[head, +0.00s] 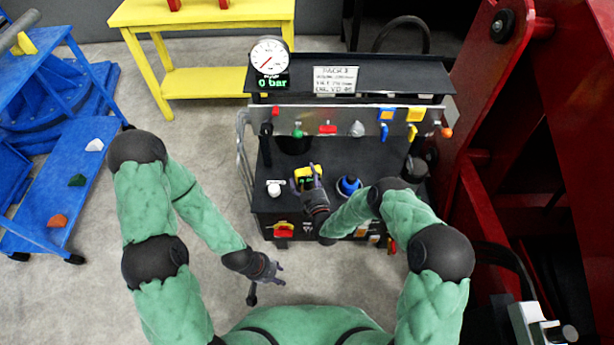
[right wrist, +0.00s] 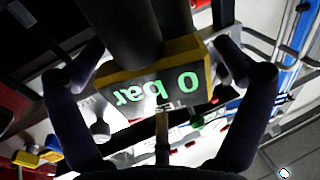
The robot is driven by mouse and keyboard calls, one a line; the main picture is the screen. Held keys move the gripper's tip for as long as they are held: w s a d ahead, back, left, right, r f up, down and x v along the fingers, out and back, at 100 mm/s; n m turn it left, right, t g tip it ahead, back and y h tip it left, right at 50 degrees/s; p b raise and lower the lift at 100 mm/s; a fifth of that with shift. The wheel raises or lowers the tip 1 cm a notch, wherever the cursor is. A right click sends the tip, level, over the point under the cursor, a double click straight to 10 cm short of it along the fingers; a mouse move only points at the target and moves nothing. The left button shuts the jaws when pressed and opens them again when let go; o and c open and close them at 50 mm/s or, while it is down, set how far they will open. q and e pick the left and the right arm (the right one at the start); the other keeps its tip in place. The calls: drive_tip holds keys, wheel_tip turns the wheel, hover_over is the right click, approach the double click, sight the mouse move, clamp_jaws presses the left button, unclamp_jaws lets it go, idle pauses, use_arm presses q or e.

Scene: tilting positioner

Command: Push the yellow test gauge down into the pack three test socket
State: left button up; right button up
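The yellow test gauge (head: 303,174) is over the black top of the cart (head: 335,155), in the middle of the head view. In the right wrist view, the gauge (right wrist: 155,85) shows a dark face with green "0 bar", upside down to the camera. My right gripper (head: 311,182) is at the gauge. The right wrist view shows its two fingers (right wrist: 160,75) against opposite sides of the gauge. A dark cylinder adjoins the gauge; whether it is seated in the test socket is hidden. My left gripper (head: 267,280) is empty, fingers apart, off the cart's front left.
A blue round fitting (head: 348,186) and a white-topped fitting (head: 273,188) flank the gauge. A dial reading "0 bar" (head: 268,57) and a PACK 3 sign (head: 335,79) stand behind.

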drive_tip(key=shift+s+f, duration=0.1)
drive_tip(key=v, duration=1.2)
idle(0.4)
drive_tip(key=s+d+f+m+g+h+p, duration=0.1)
drive_tip(key=s+d+f+m+g+p, duration=0.35)
drive_tip(key=g, duration=0.55)
drive_tip(key=s+d+r+m+g+p, duration=0.1)
drive_tip(key=s+r+m+g, duration=0.1)
drive_tip(key=s, duration=0.6)
drive_tip(key=s+d+r+m+g+p, duration=0.1)
drive_tip(key=s+r+g, duration=0.3)
drive_tip(key=s, duration=0.5)
drive_tip(key=shift+s+m+g+p, duration=0.25)
drive_tip(key=shift+m+g+p, duration=0.15)
drive_tip(key=shift+g, duration=0.1)
drive_tip(key=shift+c, duration=0.3)
